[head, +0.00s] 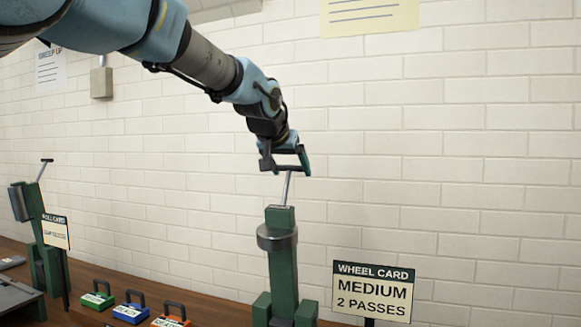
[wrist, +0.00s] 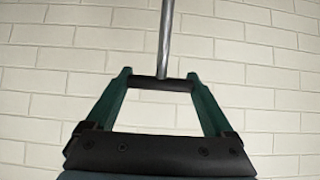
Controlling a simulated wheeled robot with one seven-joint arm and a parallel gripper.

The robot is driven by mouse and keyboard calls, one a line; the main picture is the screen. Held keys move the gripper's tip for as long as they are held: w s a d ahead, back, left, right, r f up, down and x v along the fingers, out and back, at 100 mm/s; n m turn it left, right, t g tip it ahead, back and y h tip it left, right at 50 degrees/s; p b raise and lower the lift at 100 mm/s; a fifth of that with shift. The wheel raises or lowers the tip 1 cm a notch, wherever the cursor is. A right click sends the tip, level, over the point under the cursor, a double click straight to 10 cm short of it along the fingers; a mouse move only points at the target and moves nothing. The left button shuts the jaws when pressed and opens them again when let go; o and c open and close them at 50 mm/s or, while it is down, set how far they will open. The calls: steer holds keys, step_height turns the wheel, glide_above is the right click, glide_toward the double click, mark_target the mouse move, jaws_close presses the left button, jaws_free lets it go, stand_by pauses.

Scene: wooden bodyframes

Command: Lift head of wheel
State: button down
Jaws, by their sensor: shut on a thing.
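The wheel machine (head: 284,262) is a green upright post with a grey metal collar (head: 277,238) near its top, standing on the bench. A thin silver rod (head: 286,190) rises from the post top, leaning slightly right, to my gripper (head: 287,166). In the wrist view my gripper (wrist: 160,79) has its green fingers at the two ends of a dark crossbar handle (wrist: 163,84). The silver rod (wrist: 166,38) meets that handle at its middle. The gripper is shut on the handle. The handle is mostly hidden by the gripper in the head view.
A "Wheel card" sign (head: 373,291) reading medium, 2 passes stands right of the machine. Green (head: 98,297), blue (head: 131,309) and orange (head: 171,317) handled blocks sit on the wooden bench (head: 208,304) to the left. Another green machine (head: 42,240) stands at far left. A brick wall is behind.

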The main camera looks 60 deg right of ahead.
steer(key=shift+f, duration=0.15)
jaws_free()
steer(key=shift+w+d+f, duration=0.1)
steer(key=shift+d, duration=0.05)
steer(key=b+v, duration=0.3)
steer(key=v, duration=0.8)
steer(key=shift+b, duration=0.35)
